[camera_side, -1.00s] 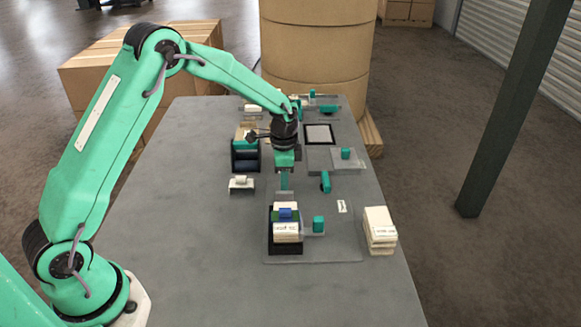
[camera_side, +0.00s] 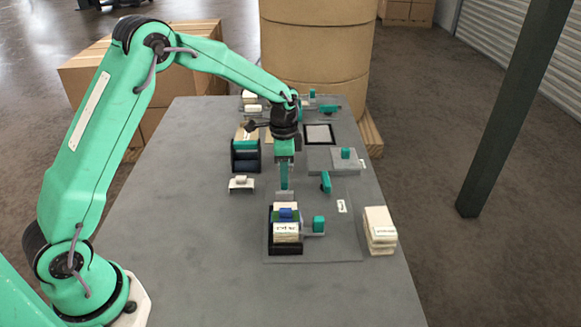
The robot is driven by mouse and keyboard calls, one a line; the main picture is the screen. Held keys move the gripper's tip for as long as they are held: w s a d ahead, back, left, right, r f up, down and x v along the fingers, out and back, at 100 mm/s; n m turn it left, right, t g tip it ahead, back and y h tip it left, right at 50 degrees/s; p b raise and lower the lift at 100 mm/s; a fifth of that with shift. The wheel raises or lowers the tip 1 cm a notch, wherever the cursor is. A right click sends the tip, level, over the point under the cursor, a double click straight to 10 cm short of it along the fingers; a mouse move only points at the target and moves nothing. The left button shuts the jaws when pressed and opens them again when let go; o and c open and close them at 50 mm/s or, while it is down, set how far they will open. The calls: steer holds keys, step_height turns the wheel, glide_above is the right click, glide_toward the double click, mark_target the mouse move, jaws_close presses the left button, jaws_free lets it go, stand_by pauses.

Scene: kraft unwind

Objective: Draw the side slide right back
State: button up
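A front fixture has a black-edged holder (camera_side: 285,249) with a stack of cream and coloured pieces (camera_side: 286,226) in it. A small slide with a teal knob (camera_side: 318,223) sits against its right side. Another teal knob (camera_side: 346,153) stands on a grey plate (camera_side: 350,168) further back on the right. I cannot tell which of these is the side slide. My gripper (camera_side: 284,188) points down behind the front holder, left of both knobs and apart from them. Its fingers show edge-on, so their opening is hidden. Nothing shows clearly between them.
A teal piece (camera_side: 325,181) lies right of my gripper. A dark bin (camera_side: 245,157) and a small white block (camera_side: 241,184) are on the left. A cream stack (camera_side: 379,231) stands at the right edge. The table (camera_side: 190,240) is clear at front left.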

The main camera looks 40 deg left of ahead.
steer(key=shift+r, duration=2.4)
steer(key=shift+s+r, duration=0.2)
steer(key=shift+r, duration=0.25)
steer(key=s+r+n+t, duration=0.2)
steer(key=s+r+n, duration=0.1)
steer(key=s+r, duration=0.55)
steer(key=s+r+n+t, duration=0.2)
steer(key=s+r+n, duration=0.3)
steer(key=s, duration=0.7)
steer(key=s+n+t, duration=0.1)
steer(key=s, duration=0.7)
steer(key=shift+d+t, duration=0.3)
steer(key=shift+d, duration=0.15)
